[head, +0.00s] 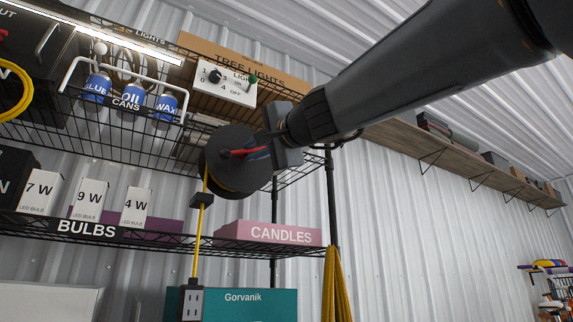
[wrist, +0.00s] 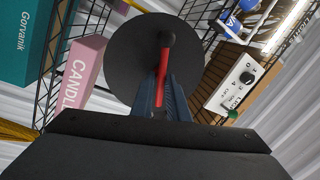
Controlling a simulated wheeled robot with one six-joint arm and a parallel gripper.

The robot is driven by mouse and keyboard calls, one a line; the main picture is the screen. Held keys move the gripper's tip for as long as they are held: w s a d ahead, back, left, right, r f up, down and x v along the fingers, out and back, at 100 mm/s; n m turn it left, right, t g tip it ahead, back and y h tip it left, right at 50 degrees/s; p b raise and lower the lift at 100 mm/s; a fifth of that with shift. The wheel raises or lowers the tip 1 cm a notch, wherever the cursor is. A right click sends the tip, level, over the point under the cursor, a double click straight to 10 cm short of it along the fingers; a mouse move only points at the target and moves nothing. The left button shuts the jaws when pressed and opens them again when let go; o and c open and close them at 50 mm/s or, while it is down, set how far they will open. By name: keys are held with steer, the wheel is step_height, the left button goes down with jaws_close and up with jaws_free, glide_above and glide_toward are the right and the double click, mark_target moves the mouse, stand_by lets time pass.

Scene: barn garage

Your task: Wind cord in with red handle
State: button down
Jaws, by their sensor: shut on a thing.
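A dark round cord reel (head: 224,172) hangs by the wire shelving in the head view; its disc (wrist: 128,60) fills the upper middle of the wrist view. The red handle (head: 250,152) is a crank arm on the disc's face; in the wrist view the red handle (wrist: 164,78) runs from a dark hub down between my fingers. My gripper (head: 270,148) is shut on it, and the fingers (wrist: 165,100) show in the wrist view. The yellow cord (head: 198,232) hangs down from the reel through a small black block (head: 202,200) to a socket box (head: 192,303).
A switch panel (head: 225,83) sits above the reel. Cans (head: 132,102) stand in a wire basket at left. Bulb boxes (head: 88,199) and a pink candles box (head: 270,233) rest on the shelf below. A black post (head: 333,200) stands right of the reel.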

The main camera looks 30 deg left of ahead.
steer(key=shift+s+a+f+m+t+p, duration=0.1)
steer(key=shift+m+t+p, duration=0.25)
steer(key=shift+m, duration=1)
steer(key=shift+s+f+m+t+p, duration=0.1)
steer(key=shift+m+t+p, duration=0.2)
steer(key=shift+m, duration=1.05)
steer(key=c, duration=1.8)
jaws_free()
steer(key=shift+o, duration=0.2)
steer(key=b+v, duration=0.2)
steer(key=v, duration=0.5)
steer(key=shift+s+d, duration=0.2)
steer(key=shift+d, duration=0.2)
